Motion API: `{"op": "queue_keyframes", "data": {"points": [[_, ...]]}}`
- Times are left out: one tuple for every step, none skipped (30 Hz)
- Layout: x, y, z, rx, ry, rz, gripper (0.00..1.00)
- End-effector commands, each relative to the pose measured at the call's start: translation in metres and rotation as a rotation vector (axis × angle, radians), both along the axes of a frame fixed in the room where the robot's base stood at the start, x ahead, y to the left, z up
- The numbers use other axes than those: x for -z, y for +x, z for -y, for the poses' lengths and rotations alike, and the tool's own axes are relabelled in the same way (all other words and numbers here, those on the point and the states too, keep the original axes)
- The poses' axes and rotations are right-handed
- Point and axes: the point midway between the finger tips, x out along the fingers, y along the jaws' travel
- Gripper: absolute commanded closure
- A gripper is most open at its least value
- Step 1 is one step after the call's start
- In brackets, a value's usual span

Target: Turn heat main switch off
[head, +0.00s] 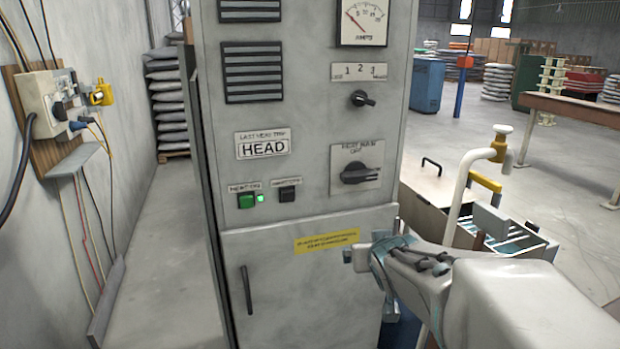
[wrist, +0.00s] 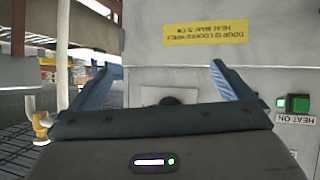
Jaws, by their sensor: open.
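The heat main switch is a black rotary knob (head: 360,173) on a pale plate marked "HEAT MAIN" and "OFF", on the grey cabinet front. Its handle lies roughly level, pointing right. In the wrist view, which is upside down, a dark knob (wrist: 171,101) on a plate shows partly above the gripper body, between the fingers. My gripper (head: 366,257) is below and right of the switch in the head view, apart from the knob. In the wrist view my gripper (wrist: 162,66) has its two blue fingers wide apart with nothing held.
A green button (head: 246,201) with a lit green lamp and a black button (head: 288,194) sit lower left. A smaller selector knob (head: 361,99) is above the switch. A yellow label (head: 327,242) is below. A pipe with a yellow tap (head: 485,180) stands right of the cabinet.

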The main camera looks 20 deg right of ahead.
Motion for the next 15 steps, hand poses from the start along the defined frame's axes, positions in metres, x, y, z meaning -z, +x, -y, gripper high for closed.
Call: {"op": "queue_keyframes", "data": {"points": [[-0.008, 0.010, 0.014, -0.002, -0.013, 0.066, 0.00], [-0.014, 0.016, 0.020, -0.012, -0.020, 0.109, 0.00], [-0.021, 0.024, 0.026, -0.029, -0.027, 0.164, 0.00], [-0.027, 0.028, 0.031, -0.043, -0.030, 0.205, 0.00], [-0.032, 0.033, 0.035, -0.060, -0.033, 0.243, 0.00], [-0.039, 0.038, 0.039, -0.084, -0.033, 0.292, 0.00], [-0.043, 0.041, 0.042, -0.105, -0.032, 0.326, 0.00], [-0.047, 0.043, 0.044, -0.125, -0.030, 0.359, 0.00], [-0.052, 0.046, 0.047, -0.152, -0.024, 0.397, 0.00], [-0.055, 0.047, 0.048, -0.175, -0.021, 0.424, 0.00], [-0.058, 0.048, 0.049, -0.193, -0.015, 0.448, 0.00], [-0.061, 0.048, 0.050, -0.220, -0.007, 0.476, 0.00], [-0.063, 0.048, 0.050, -0.237, -0.001, 0.495, 0.00], [-0.065, 0.048, 0.050, -0.255, 0.005, 0.510, 0.00], [-0.067, 0.048, 0.050, -0.273, 0.014, 0.528, 0.00]]}}
